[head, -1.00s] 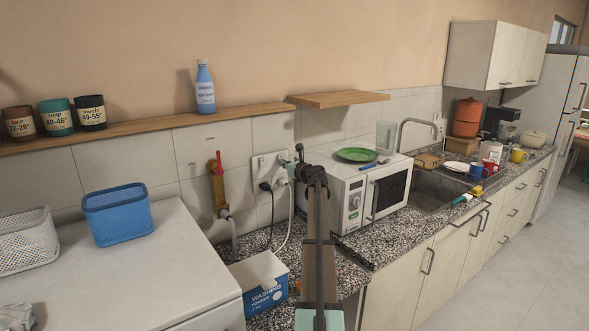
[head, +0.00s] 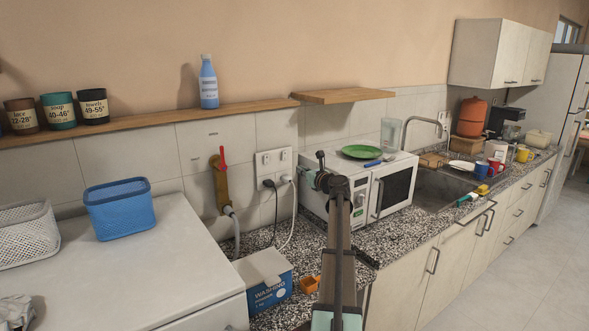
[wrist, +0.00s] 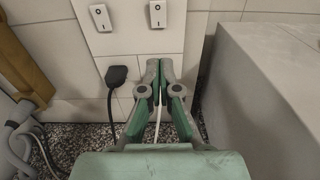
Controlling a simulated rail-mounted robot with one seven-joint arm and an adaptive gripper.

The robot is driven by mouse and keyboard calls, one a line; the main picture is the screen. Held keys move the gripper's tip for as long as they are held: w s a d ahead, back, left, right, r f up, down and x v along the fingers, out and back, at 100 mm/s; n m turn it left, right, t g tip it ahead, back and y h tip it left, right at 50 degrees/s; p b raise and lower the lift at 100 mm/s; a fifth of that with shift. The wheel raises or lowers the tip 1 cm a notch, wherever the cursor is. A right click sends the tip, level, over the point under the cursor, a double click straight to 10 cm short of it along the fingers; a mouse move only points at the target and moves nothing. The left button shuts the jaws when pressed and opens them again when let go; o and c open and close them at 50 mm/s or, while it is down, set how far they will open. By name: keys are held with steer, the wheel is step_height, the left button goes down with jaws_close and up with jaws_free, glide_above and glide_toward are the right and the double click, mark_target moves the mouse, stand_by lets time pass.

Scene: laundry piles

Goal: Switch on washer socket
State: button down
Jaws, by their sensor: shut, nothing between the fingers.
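The white double socket plate (head: 272,163) is on the tiled wall behind the counter. In the wrist view it fills the top, with a left rocker switch (wrist: 100,17) and a right rocker switch (wrist: 157,13). A black plug (wrist: 117,76) sits under the left switch. A white cable (wrist: 157,125) hangs below the right side; its plug is hidden behind my fingers. My gripper (wrist: 159,64) is shut and empty, its tips below the right switch. In the head view my gripper (head: 321,165) is right of the plate, in front of the microwave.
The microwave (head: 350,205) stands close on the right. A yellow valve pipe with a red handle (head: 221,180) is left of the plate. A washing powder box (head: 268,285) and an orange scoop (head: 310,284) are on the counter below. A wooden shelf (head: 150,116) runs above.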

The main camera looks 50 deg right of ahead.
steer(key=shift+f+b+v, duration=0.15)
steer(key=shift+b+v, duration=0.1)
steer(key=shift+v, duration=0.9)
steer(key=shift+f+b+v, duration=0.15)
steer(key=shift+b+v, duration=0.05)
steer(key=shift+v, duration=0.9)
